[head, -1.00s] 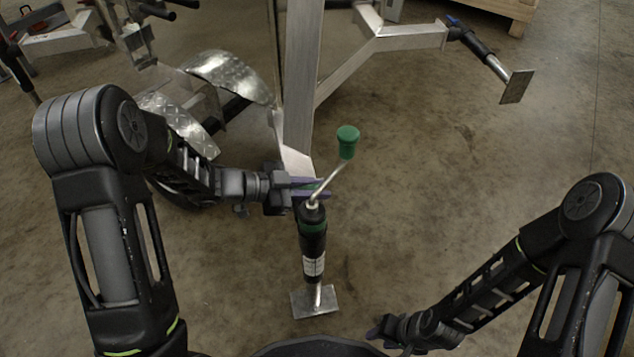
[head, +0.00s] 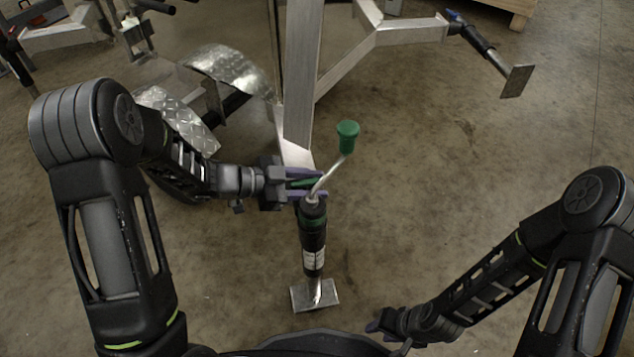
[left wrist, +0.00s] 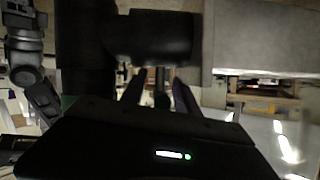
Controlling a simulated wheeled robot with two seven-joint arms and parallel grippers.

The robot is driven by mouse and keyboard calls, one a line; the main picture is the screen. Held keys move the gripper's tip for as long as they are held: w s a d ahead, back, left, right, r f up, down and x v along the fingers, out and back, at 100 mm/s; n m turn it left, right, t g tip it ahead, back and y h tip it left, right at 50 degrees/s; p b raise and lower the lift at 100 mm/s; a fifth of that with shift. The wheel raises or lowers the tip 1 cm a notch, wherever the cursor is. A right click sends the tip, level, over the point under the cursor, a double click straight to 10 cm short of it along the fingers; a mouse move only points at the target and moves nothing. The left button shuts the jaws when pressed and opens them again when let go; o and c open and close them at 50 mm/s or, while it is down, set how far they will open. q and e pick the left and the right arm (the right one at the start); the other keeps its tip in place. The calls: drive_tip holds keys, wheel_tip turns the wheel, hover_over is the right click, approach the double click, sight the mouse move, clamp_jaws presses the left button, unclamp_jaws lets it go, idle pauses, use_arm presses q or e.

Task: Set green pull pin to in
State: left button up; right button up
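The green pull pin (head: 303,184) is on the upper part of the black jack (head: 313,240), just below the crank. My left gripper (head: 308,184) is at the pin, with one purple finger above it and one below. The fingers are apart, with gaps beside the pin. In the left wrist view the two dark fingers (left wrist: 159,95) stand apart with a dark narrow thing between them. How far in the pin sits cannot be seen. My right gripper (head: 375,326) is low at the front, away from the jack; its finger opening is unclear.
A crank with a green knob (head: 347,137) rises from the jack top, close to my left fingers. The jack's foot plate (head: 315,295) is at the floor. The aluminium trailer frame (head: 303,90) stands behind. The floor right of the jack is clear.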

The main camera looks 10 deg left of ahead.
sight(291, 184)
use_arm(q)
drive_tip(key=p+v, duration=0.2)
drive_tip(key=v, duration=0.4)
drive_tip(key=shift+s+a+r, duration=0.1)
drive_tip(key=shift+r, duration=0.05)
drive_tip(key=shift+s+a, duration=0.1)
drive_tip(key=shift+a, duration=0.1)
